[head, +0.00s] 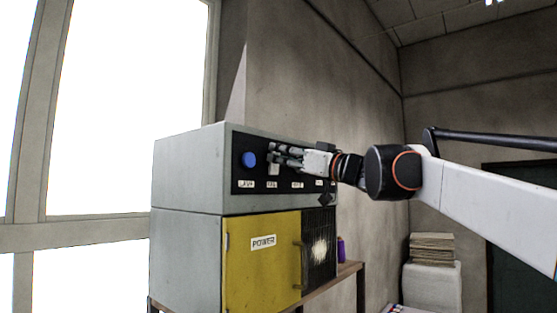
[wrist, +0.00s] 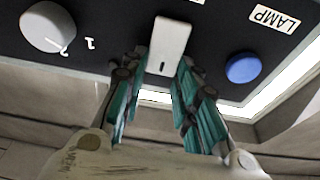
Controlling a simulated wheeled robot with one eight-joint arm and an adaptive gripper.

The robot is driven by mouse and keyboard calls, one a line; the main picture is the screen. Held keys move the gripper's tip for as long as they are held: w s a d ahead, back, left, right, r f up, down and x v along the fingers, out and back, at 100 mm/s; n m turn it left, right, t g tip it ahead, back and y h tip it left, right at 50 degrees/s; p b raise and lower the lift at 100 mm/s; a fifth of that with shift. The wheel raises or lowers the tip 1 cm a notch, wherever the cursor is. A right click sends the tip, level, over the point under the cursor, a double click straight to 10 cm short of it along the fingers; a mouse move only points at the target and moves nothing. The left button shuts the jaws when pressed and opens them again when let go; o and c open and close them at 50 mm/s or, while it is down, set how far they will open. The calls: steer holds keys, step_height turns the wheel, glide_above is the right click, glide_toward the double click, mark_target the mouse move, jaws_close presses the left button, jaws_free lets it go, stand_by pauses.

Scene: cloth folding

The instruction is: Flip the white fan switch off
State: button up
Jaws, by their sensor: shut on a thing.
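The white fan switch (wrist: 169,45) is an upright white rocker on the black panel (wrist: 110,22). In the wrist view it lies between the two teal-padded fingers of my gripper (wrist: 160,70). The fingers are shut on it, one on each side. In the head view my gripper (head: 278,155) reaches the panel from the right, and a small pale part of the switch (head: 274,170) shows below the fingers. The label under it is too small to read surely.
A blue button (head: 249,159) sits left of the switch, over a lamp label (wrist: 275,17). A round white knob (wrist: 47,27) is on the switch's other side. Below are a yellow POWER door (head: 262,270) and a dark grille (head: 318,225). A wooden table (head: 345,272) supports the cabinet.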

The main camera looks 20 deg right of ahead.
steer(key=shift+s, duration=0.1)
stand_by(0.3)
steer(key=o, duration=1.1)
steer(key=shift+c, duration=0.2)
step_height(320, 180, up, 10)
steer(key=shift+f, duration=0.1)
